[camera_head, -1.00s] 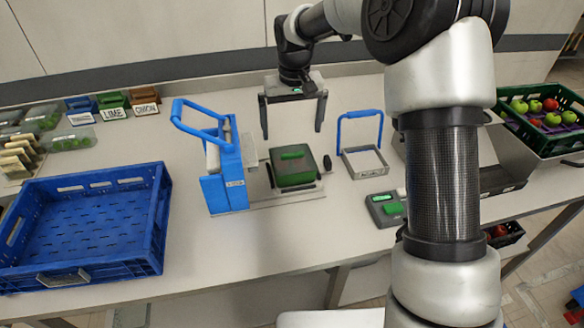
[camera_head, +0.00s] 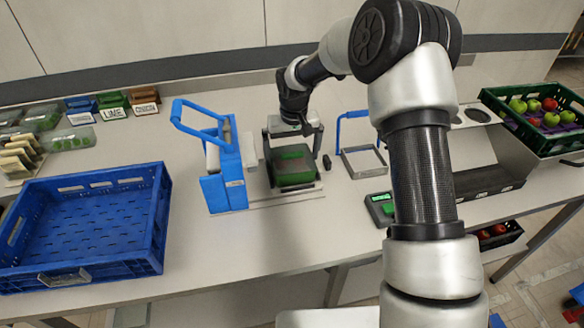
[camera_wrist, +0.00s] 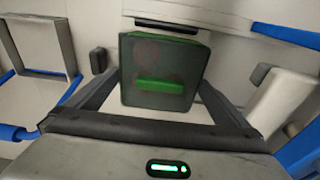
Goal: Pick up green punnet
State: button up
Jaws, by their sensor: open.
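The green punnet (camera_head: 293,165) sits on the base plate of the blue sealing press (camera_head: 226,168). It has a dark green see-through body with a bright green strip on top. In the wrist view the punnet (camera_wrist: 165,72) lies ahead, with blurred reddish shapes inside. My gripper (camera_head: 292,150) is open above the punnet, its two fingers spread to the left and right of it. In the wrist view the fingers flank the punnet's near part, with gaps on both sides. I cannot tell how far down the fingers reach.
A blue crate (camera_head: 155,225), empty, stands at the left. A tray with a blue handle (camera_head: 363,162) and a small scale with a green display (camera_head: 380,208) stand right of the press. A green crate of apples (camera_head: 490,100) is at the far right. The front middle table is clear.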

jog(key=c, duration=0.9)
